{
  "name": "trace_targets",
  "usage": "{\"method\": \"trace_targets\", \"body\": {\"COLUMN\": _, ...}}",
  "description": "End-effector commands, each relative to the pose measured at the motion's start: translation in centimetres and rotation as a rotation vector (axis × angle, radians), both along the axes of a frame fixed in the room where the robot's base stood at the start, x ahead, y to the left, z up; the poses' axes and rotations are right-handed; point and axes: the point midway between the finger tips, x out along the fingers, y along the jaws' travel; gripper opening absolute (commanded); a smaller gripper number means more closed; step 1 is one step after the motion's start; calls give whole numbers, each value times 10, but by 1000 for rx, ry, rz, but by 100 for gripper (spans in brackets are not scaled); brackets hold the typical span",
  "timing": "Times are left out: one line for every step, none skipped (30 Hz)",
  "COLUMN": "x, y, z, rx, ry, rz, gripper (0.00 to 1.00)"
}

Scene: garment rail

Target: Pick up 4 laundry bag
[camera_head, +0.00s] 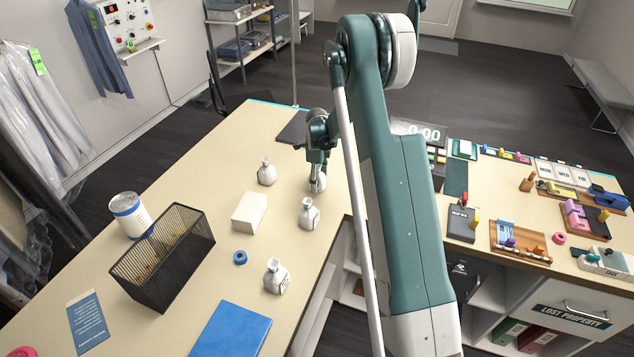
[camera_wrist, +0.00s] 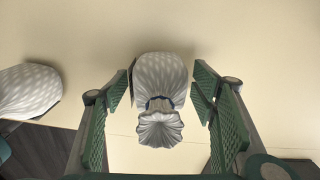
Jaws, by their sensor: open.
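My gripper (camera_head: 317,168) points down at a small white laundry bag (camera_head: 318,184) on the cream counter (camera_head: 185,235). In the wrist view my gripper (camera_wrist: 160,80) is open, with one green finger on each side of the bag (camera_wrist: 160,75). Gaps show between the fingers and the bag, and its dark tie and gathered neck face the camera. Three other laundry bags stand on the counter: one to the left (camera_head: 267,173), one just in front (camera_head: 308,216) and one nearer the front (camera_head: 276,277). A neighbouring bag (camera_wrist: 28,90) shows at the wrist view's left edge.
A white box (camera_head: 249,212), a blue tape roll (camera_head: 240,257), a black mesh basket (camera_head: 165,260), a white-and-blue tub (camera_head: 130,214) and a blue folder (camera_head: 231,331) share the counter. The right counter section holds several small items, including a wooden tray (camera_head: 520,243).

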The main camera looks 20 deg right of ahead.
Motion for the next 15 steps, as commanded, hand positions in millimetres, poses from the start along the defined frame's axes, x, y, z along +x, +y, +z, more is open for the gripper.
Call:
{"method": "trace_targets", "body": {"x": 0, "y": 0, "z": 0, "rx": 0, "ry": 0, "rz": 0, "gripper": 57}}
{"method": "trace_targets", "body": {"x": 0, "y": 0, "z": 0, "rx": 0, "ry": 0, "rz": 0, "gripper": 57}}
{"method": "trace_targets", "body": {"x": 0, "y": 0, "z": 0, "rx": 0, "ry": 0, "rz": 0, "gripper": 52}}
{"method": "trace_targets", "body": {"x": 0, "y": 0, "z": 0, "rx": 0, "ry": 0, "rz": 0, "gripper": 48}}
{"method": "trace_targets", "body": {"x": 0, "y": 0, "z": 0, "rx": 0, "ry": 0, "rz": 0, "gripper": 44}}
{"method": "trace_targets", "body": {"x": 0, "y": 0, "z": 0, "rx": 0, "ry": 0, "rz": 0, "gripper": 39}}
{"method": "trace_targets", "body": {"x": 0, "y": 0, "z": 0, "rx": 0, "ry": 0, "rz": 0, "gripper": 35}}
{"method": "trace_targets", "body": {"x": 0, "y": 0, "z": 0, "rx": 0, "ry": 0, "rz": 0, "gripper": 31}}
{"method": "trace_targets", "body": {"x": 0, "y": 0, "z": 0, "rx": 0, "ry": 0, "rz": 0, "gripper": 26}}
{"method": "trace_targets", "body": {"x": 0, "y": 0, "z": 0, "rx": 0, "ry": 0, "rz": 0, "gripper": 24}}
{"method": "trace_targets", "body": {"x": 0, "y": 0, "z": 0, "rx": 0, "ry": 0, "rz": 0, "gripper": 24}}
{"method": "trace_targets", "body": {"x": 0, "y": 0, "z": 0, "rx": 0, "ry": 0, "rz": 0, "gripper": 24}}
{"method": "trace_targets", "body": {"x": 0, "y": 0, "z": 0, "rx": 0, "ry": 0, "rz": 0, "gripper": 24}}
{"method": "trace_targets", "body": {"x": 0, "y": 0, "z": 0, "rx": 0, "ry": 0, "rz": 0, "gripper": 24}}
{"method": "trace_targets", "body": {"x": 0, "y": 0, "z": 0, "rx": 0, "ry": 0, "rz": 0, "gripper": 24}}
